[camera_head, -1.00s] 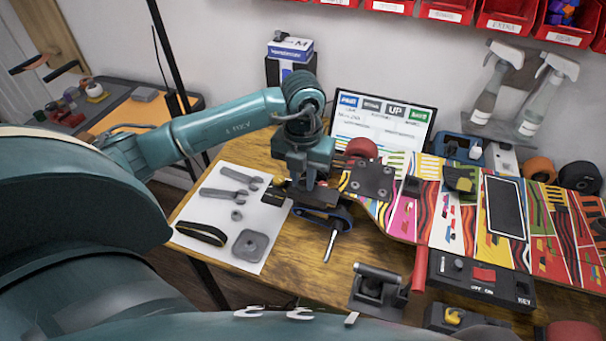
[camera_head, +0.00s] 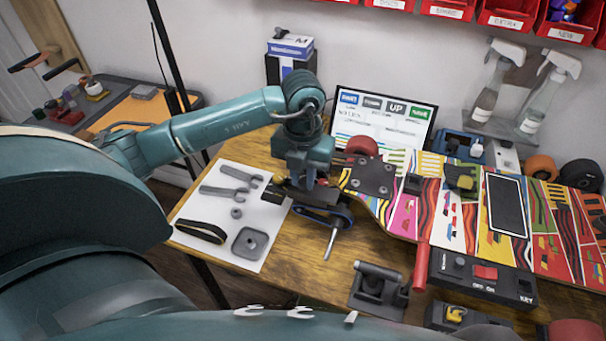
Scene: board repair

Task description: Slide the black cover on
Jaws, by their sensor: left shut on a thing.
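My left gripper (camera_head: 307,190) points down beside the left end of the colourful board (camera_head: 459,212). It is shut on a dark flat piece (camera_head: 318,196), which looks like the black cover but is partly hidden by the fingers. Just below this piece is a black and blue belt loop (camera_head: 340,217), with a thin metal shaft (camera_head: 330,244) pointing toward the front. I cannot tell whether the dark piece touches the belt. A red wheel (camera_head: 361,146) shows behind the board's left end. My right gripper is not in view.
A white sheet (camera_head: 215,238) at left holds wrenches, a black strap and a grey plate. A black switch box (camera_head: 482,277) and a clamp-like stand (camera_head: 377,289) are in front of the board. A screen (camera_head: 383,117) stands behind. Bare table lies front left of the stand.

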